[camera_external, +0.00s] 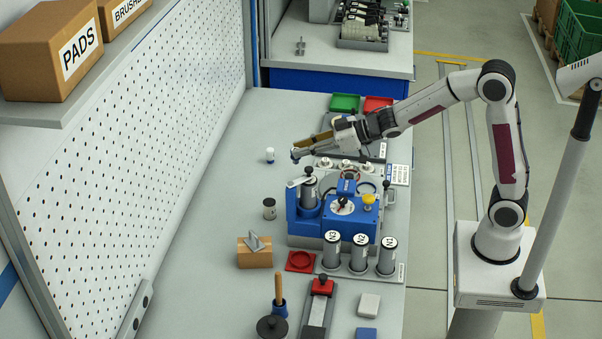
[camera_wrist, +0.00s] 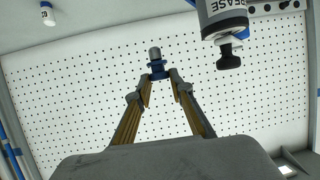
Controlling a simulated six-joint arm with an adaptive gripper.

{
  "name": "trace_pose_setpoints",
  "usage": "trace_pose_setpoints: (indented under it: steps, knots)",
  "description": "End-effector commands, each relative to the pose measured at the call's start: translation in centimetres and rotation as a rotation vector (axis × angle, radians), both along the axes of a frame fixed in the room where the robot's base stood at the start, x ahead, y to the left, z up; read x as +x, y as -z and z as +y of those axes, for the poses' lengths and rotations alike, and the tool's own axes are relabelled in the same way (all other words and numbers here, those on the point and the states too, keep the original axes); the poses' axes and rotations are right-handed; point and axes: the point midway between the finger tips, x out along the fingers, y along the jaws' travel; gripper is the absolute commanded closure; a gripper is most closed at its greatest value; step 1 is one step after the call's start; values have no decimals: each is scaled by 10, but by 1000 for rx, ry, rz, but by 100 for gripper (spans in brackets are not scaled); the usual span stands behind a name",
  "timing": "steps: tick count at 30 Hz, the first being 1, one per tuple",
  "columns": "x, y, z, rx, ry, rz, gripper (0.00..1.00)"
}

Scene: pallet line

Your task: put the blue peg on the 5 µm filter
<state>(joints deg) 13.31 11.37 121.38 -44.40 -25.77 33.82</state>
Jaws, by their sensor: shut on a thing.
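My gripper (camera_wrist: 160,82) is shut on a small blue peg (camera_wrist: 156,68) with a grey, rounded end. In the external view my gripper (camera_external: 297,152) reaches left over the bench, above the back of the blue machine, and only a bit of blue shows at its tips. I cannot make out which thing is the 5 µm filter. Several small white round pieces (camera_external: 345,165) stand in a row on a plate just right of my gripper. A small white canister (camera_external: 270,155) stands apart on the bench to the left.
A blue machine (camera_external: 303,229) with knobs stands before my gripper. A grey cylinder with a black knob (camera_wrist: 229,56), lettered "EASE", hangs close at upper right in the wrist view. Labelled cylinders (camera_external: 331,250) stand in front. The bench is clear beside the perforated wall (camera_external: 150,130).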

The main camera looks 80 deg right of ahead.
Motion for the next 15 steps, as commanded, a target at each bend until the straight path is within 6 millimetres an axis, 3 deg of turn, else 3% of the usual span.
trace_pose_setpoints:
  steps: [15]
  knots:
    - [55,10,-14,-1,-142,0,100]
